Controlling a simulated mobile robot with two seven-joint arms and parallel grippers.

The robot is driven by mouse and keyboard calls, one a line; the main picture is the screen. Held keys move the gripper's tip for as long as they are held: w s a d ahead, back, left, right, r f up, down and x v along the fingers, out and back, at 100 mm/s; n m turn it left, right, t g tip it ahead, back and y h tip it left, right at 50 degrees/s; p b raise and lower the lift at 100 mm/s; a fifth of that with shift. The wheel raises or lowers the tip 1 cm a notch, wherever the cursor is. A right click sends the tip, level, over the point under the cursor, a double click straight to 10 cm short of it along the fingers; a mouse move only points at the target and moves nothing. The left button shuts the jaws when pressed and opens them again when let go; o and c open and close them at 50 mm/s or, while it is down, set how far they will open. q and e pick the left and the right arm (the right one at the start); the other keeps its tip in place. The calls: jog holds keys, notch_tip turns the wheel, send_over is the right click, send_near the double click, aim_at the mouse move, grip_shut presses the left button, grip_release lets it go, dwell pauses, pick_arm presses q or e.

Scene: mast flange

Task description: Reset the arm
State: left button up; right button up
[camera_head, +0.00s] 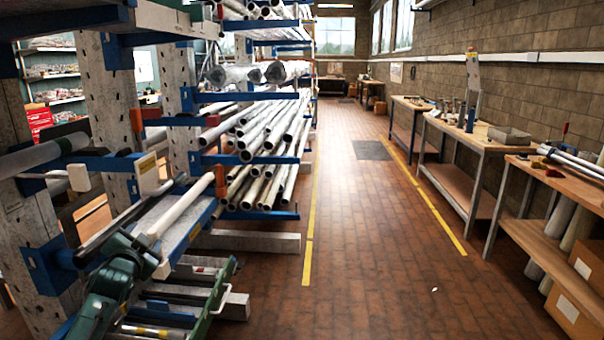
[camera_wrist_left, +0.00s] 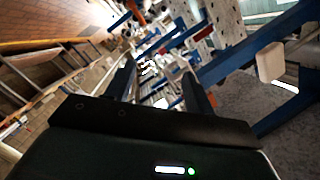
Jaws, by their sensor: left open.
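My left arm (camera_head: 105,290), dark green, comes in from the lower left in the head view. Its gripper (camera_head: 152,255) is beside the blue-and-grey storage rack, close to a blue rack arm in the picture. I cannot tell whether it touches the rack. In the left wrist view the two dark fingers of the left gripper (camera_wrist_left: 160,88) stand apart with nothing seen held between them. The rack shows tilted beyond them. My right gripper is in neither view.
The rack (camera_head: 112,105) holds many metal pipes (camera_head: 262,150) on blue arms. Workbenches (camera_head: 465,135) line the right wall, with cardboard boxes (camera_head: 580,300) under the nearest.

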pick_arm(q)
jog(key=s+d+f+n+g+h, duration=0.1)
jog(key=s+d+f+h, duration=0.1)
jog(key=s+d+f, duration=0.6)
jog(key=s+d+f+n+g+h, duration=0.1)
jog(key=s+d+f+n+h, duration=0.1)
jog(key=s+d+f, duration=0.6)
jog(key=s+d+f+g+h, duration=0.1)
jog(key=s+d+f, duration=0.1)
jog(key=s, duration=0.5)
jog(key=s+d+f+g, duration=0.1)
jog(key=s+f, duration=0.3)
jog(key=s, duration=0.4)
jog(key=s+d+f+g+h, duration=0.1)
jog(key=s+d+f, duration=0.2)
jog(key=s, duration=0.5)
jog(key=shift+d+f+n+g+h, duration=0.2)
jog(key=shift+d+n+g+h, duration=0.1)
jog(key=shift+d+n+g, duration=0.15)
jog(key=shift+s, duration=0.1)
